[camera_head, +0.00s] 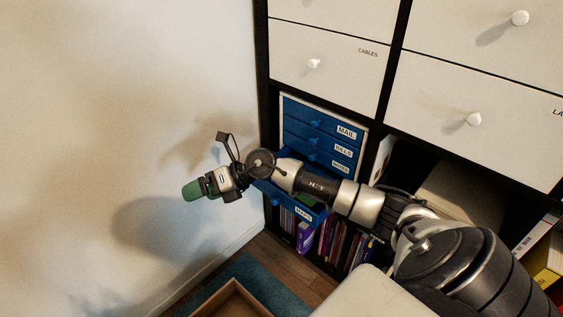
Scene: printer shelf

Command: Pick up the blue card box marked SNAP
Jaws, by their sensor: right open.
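The blue card box marked SNAP cannot be made out. The bottom drawer (305,212) of the blue drawer unit (290,117) is pulled out and has a label I cannot read for sure. My right arm crosses in front of it and hides much of its inside; something green shows in it beside the arm. My right gripper (193,190), with green fingertips, is open at the left, in front of the pale wall, away from the drawer. My left gripper is not in view.
The drawer unit sits in a black shelf below white drawers with round knobs (313,63). Books and a purple box (305,238) stand in the compartment below. A wooden tray (233,286) lies on a blue mat (285,285). The pale wall bounds the left.

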